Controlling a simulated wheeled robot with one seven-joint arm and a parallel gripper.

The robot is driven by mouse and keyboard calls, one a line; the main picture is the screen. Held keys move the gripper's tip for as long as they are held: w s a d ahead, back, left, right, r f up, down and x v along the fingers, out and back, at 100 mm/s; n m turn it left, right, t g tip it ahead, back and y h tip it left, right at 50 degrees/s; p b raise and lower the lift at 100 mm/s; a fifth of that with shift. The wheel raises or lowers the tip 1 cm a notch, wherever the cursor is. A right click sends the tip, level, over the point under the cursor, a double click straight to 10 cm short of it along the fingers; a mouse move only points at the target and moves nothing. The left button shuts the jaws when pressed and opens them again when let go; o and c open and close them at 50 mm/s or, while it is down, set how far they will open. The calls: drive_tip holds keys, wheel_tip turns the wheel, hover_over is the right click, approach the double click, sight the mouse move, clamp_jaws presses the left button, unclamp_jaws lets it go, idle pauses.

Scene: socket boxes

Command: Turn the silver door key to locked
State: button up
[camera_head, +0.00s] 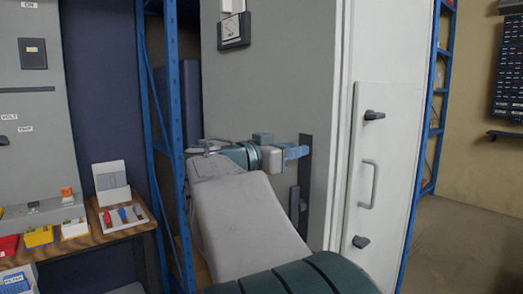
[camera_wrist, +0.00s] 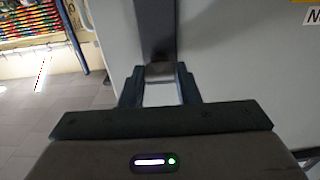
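In the wrist view, a small silver-grey piece (camera_wrist: 160,71), which looks like the door key, sits between the tips of my gripper (camera_wrist: 161,82). The two fingers appear to touch it on both sides, with a pale gap behind it. A dark upright strip (camera_wrist: 157,30) runs on beyond the key. In the head view, my gripper (camera_head: 297,152) reaches right to a dark plate (camera_head: 305,175) on the grey cabinet side. The key itself is hidden there by my gripper, and its turn cannot be read.
The white cabinet door (camera_head: 392,160) at the right has a pale bar handle (camera_head: 368,184) and dark knobs above and below. Blue shelving (camera_head: 172,130) stands left of my arm. A bench with small trays (camera_head: 125,217) is further left. Floor at the far right is free.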

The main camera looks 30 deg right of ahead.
drive_tip(key=shift+f+n, duration=0.1)
drive_tip(key=shift+n, duration=0.2)
drive_tip(key=shift+w+n+b, duration=0.2)
drive_tip(key=shift+n+b, duration=0.1)
drive_tip(key=shift+n, duration=8.4)
drive_tip(key=shift+f, duration=0.1)
drive_tip(key=o, duration=1)
drive_tip(key=shift+a, duration=0.15)
